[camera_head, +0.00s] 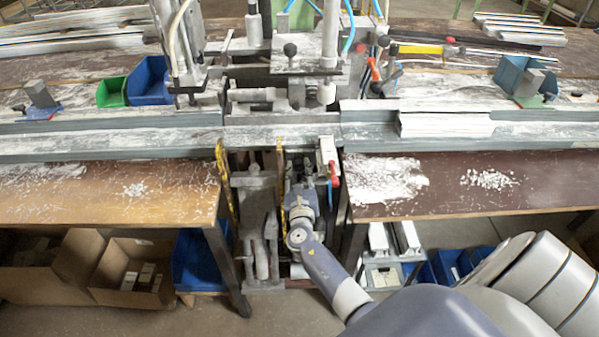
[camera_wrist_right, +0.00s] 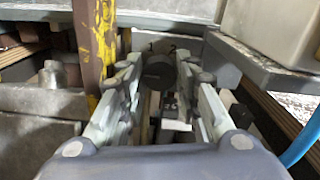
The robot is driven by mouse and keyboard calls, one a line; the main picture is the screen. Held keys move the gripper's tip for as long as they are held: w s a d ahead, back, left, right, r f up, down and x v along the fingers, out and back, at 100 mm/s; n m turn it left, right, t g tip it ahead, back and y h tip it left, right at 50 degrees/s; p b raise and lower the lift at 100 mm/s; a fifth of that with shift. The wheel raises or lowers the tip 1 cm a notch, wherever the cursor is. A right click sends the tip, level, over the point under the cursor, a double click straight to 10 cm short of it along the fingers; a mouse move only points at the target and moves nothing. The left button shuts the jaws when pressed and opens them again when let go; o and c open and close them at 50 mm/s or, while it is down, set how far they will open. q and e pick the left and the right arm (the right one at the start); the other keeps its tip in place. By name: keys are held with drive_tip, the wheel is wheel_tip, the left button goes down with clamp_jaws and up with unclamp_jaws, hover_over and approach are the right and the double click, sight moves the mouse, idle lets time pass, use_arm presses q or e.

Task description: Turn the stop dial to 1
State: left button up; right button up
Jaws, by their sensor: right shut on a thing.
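The stop dial (camera_wrist_right: 158,75) is a dark round knob on a grey plate in the right wrist view, with the marks 1 and 2 on the plate above it. My right gripper (camera_wrist_right: 160,68) has its two pale fingers on either side of the dial and is shut on it. Which mark the dial points to I cannot tell. In the head view my right gripper (camera_head: 300,199) reaches in under the front of the clamp bench, and the dial is hidden there. My left gripper is not in view.
A yellow-edged upright (camera_wrist_right: 103,40) stands close to the left of my right gripper. A pale block (camera_wrist_right: 270,32) sits at upper right. A red-handled part (camera_head: 333,175) hangs just right of my gripper. Brown table tops with white chips (camera_head: 110,190) flank the gap.

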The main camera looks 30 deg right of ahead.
drive_tip(key=m+b, duration=0.2)
drive_tip(key=m, duration=0.1)
drive_tip(key=shift+f, duration=0.25)
drive_tip(key=m+b, duration=0.2)
drive_tip(key=shift+m, duration=0.4)
drive_tip(key=m+b, duration=0.2)
drive_tip(key=m, duration=0.1)
drive_tip(key=shift+b, duration=0.35)
drive_tip(key=shift+r+m+b, duration=0.1)
drive_tip(key=shift+m+b, duration=0.6)
drive_tip(key=shift+m, duration=0.6)
drive_tip(key=o, duration=0.8)
drive_tip(key=shift+r, duration=0.1)
